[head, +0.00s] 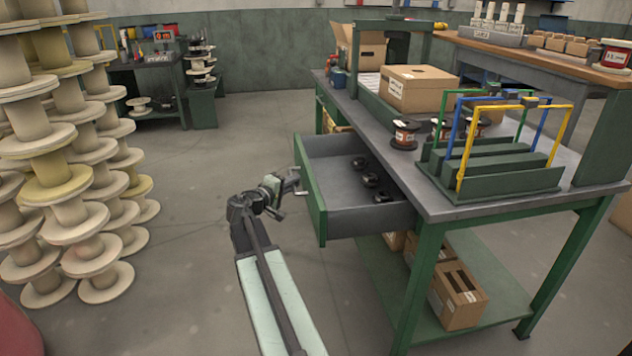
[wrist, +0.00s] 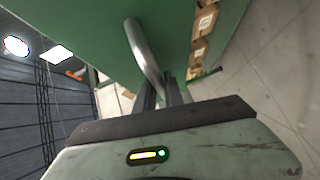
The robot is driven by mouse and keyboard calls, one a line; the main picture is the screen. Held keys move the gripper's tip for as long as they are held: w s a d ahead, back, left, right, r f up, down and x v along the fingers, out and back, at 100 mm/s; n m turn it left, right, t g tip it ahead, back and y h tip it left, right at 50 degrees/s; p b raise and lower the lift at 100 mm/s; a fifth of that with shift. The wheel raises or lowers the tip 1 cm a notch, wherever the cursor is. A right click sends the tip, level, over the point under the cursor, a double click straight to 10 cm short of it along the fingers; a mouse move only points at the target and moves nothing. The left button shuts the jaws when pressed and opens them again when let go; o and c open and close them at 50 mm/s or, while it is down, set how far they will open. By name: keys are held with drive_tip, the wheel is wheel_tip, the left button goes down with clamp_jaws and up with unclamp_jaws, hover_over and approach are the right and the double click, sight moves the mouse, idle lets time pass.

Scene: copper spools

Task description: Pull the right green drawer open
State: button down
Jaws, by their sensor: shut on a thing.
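The right green drawer (head: 312,196) stands pulled out from under the workbench, with its grey inside showing. Several small black spools (head: 371,180) lie in it. My gripper (head: 291,182) is at the outer face of the drawer front. In the wrist view the green drawer front (wrist: 90,40) fills the upper middle, with a metal bar handle (wrist: 141,50) on it. My gripper (wrist: 160,95) is shut on this handle. The fingertips are partly hidden behind the wrist body.
The workbench top (head: 420,180) carries a cardboard box (head: 418,88), dark spools and a rack with coloured frames (head: 492,175). Boxes (head: 457,295) sit on the shelf below. Stacks of pale spools (head: 85,220) stand at left. The floor between is clear.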

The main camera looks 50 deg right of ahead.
drive_tip(key=w+a, duration=1.5)
drive_tip(key=a, duration=0.2)
drive_tip(key=shift+a, duration=0.25)
drive_tip(key=shift+w, duration=0.1)
drive_tip(key=c, duration=1.5)
unclamp_jaws()
drive_tip(key=shift+o, duration=0.2)
drive_tip(key=a+r+p, duration=0.1)
drive_tip(key=a, duration=0.6)
drive_tip(key=shift+s+a, duration=0.35)
drive_tip(key=shift+s, duration=0.05)
